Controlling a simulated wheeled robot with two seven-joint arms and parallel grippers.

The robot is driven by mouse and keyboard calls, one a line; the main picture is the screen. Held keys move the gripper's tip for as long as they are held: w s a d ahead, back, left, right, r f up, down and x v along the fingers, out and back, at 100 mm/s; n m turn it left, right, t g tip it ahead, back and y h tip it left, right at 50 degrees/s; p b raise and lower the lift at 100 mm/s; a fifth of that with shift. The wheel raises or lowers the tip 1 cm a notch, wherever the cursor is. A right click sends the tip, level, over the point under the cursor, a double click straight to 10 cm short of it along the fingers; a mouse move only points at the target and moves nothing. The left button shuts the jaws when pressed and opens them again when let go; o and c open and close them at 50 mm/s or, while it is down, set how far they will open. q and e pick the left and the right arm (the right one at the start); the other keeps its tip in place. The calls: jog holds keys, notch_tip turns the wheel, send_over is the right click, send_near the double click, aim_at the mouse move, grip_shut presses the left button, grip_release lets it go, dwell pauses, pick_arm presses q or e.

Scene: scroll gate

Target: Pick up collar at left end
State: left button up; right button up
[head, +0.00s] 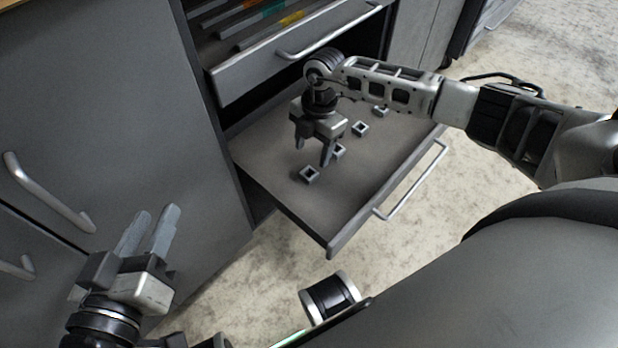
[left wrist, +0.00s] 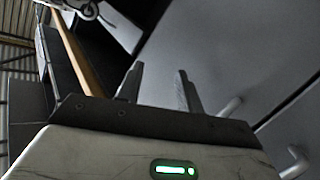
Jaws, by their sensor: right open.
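Several small grey square collars stand in a row on the floor of the open lower drawer (head: 270,150). The collar at the left end (head: 309,174) is nearest the drawer's front left corner; its square hole faces up. Another collar (head: 339,152) is partly hidden behind a finger of my right gripper (head: 313,155). My right gripper is open and empty, pointing down above the drawer, just behind the left-end collar in the picture. My left gripper (head: 158,208) is open and empty, outside the drawer at lower left; its spread fingers also show in the left wrist view (left wrist: 160,70).
More collars (head: 360,128) (head: 380,110) continue the row to the upper right. An upper drawer (head: 290,60) is partly open above, holding coloured strips. The lower drawer's handle (head: 410,180) sticks out in front. Closed cabinet doors (head: 100,110) stand at left.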

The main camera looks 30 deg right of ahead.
aim_at(310, 169)
jog(key=f+b, duration=0.1)
jog(key=f, duration=0.1)
jog(key=f+b, duration=0.1)
jog(key=f, duration=0.1)
jog(key=a+f+b, duration=0.1)
jog(key=f, duration=0.1)
jog(key=shift+s, duration=0.4)
jog(key=shift+a+f, duration=0.1)
jog(key=shift+f, duration=0.05)
pick_arm(q)
jog(key=shift+d+r+n+t+h, duration=0.4)
jog(key=shift+r+n+h, duration=0.1)
jog(key=shift+r+h, duration=0.1)
pick_arm(e)
jog(key=c, duration=1.1)
